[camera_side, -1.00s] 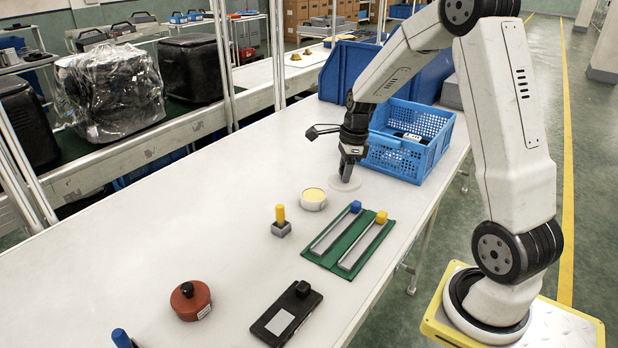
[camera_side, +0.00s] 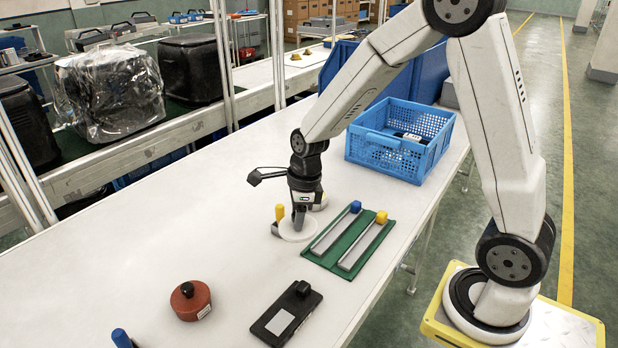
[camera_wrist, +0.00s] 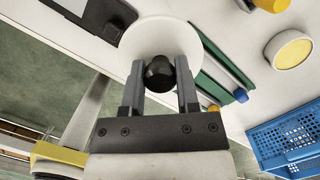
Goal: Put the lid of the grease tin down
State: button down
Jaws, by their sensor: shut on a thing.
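The lid is a white disc (camera_side: 296,234) with a black knob (camera_wrist: 159,72). My gripper (camera_side: 299,217) points down and is shut on the knob; in the wrist view its two fingers (camera_wrist: 160,85) stand on either side of it. The lid is level, between the yellow-handled piece and the green mat; I cannot tell whether it touches the table. The grease tin (camera_wrist: 292,50), a white round tin with yellow grease, stands open on the table. In the side view it is mostly hidden behind my gripper.
A yellow-handled piece (camera_side: 280,213) is close by the lid's left. The green mat (camera_side: 318,257) with two metal bars lies to its right. A black device (camera_side: 287,313) and a red round pot (camera_side: 190,300) are nearer. A blue basket (camera_side: 385,155) stands behind. The table's left middle is clear.

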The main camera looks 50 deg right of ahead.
aim_at(287, 235)
jog(key=a, duration=0.1)
jog(key=s+a, duration=0.1)
jog(key=a, duration=0.3)
jog(key=shift+s+a+f, duration=0.25)
jog(key=shift+s+f, duration=0.05)
jog(key=shift+f, duration=0.05)
jog(key=shift+w, duration=0.1)
jog(key=shift+w+a+f, duration=0.15)
jog(key=shift+w+f, duration=1.4)
jog(key=shift+w, duration=0.65)
jog(key=shift+w+a+f, duration=0.2)
jog(key=shift+w+f, duration=1.35)
jog(key=shift+w, duration=0.65)
jog(key=shift+w+a+f, duration=0.15)
jog(key=shift+w+f, duration=1.4)
jog(key=shift+w, duration=0.65)
jog(key=shift+w+f, duration=0.25)
jog(key=shift+f, duration=1.6)
jog(key=shift+f, duration=0.2)
